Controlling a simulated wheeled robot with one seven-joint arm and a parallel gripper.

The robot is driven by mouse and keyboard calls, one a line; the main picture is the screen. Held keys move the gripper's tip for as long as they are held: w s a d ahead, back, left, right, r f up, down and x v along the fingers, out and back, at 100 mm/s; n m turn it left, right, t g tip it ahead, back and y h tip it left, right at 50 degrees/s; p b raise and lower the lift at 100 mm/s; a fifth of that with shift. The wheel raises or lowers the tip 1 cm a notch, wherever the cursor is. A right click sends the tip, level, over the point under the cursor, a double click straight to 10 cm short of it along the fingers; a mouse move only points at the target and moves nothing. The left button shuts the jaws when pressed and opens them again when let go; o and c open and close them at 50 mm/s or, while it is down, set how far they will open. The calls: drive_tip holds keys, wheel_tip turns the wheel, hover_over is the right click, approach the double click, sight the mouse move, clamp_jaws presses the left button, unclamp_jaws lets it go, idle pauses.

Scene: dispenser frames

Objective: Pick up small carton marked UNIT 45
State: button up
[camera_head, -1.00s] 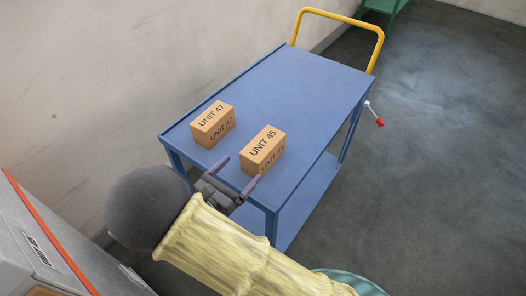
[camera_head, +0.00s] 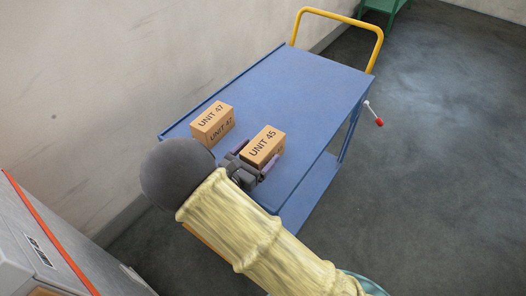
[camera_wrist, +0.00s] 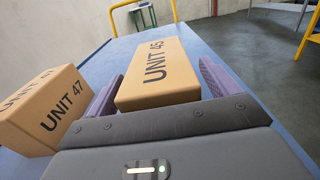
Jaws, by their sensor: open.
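The small carton marked UNIT 45 (camera_head: 263,144) stands on the blue trolley top near its front edge. My gripper (camera_head: 254,158) is open, with one finger on each side of this carton. In the head view my gripper hides the carton's lower front.
A second carton marked UNIT 47 (camera_head: 213,123) stands to the left, close outside my left finger; it also shows in the wrist view (camera_wrist: 47,110). The blue trolley (camera_head: 305,90) has a yellow handle (camera_head: 345,18) at its far end. The top behind the cartons is clear.

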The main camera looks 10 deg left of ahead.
drive_tip(key=shift+x, duration=0.75)
drive_tip(key=c, duration=1.3)
drive_tip(key=shift+r, duration=0.1)
drive_tip(key=shift+c, duration=0.2)
drive_tip(key=shift+r, duration=0.1)
wheel_tip(320, 180, up, 10)
drive_tip(key=shift+f+p, duration=0.15)
drive_tip(key=shift+p, duration=0.2)
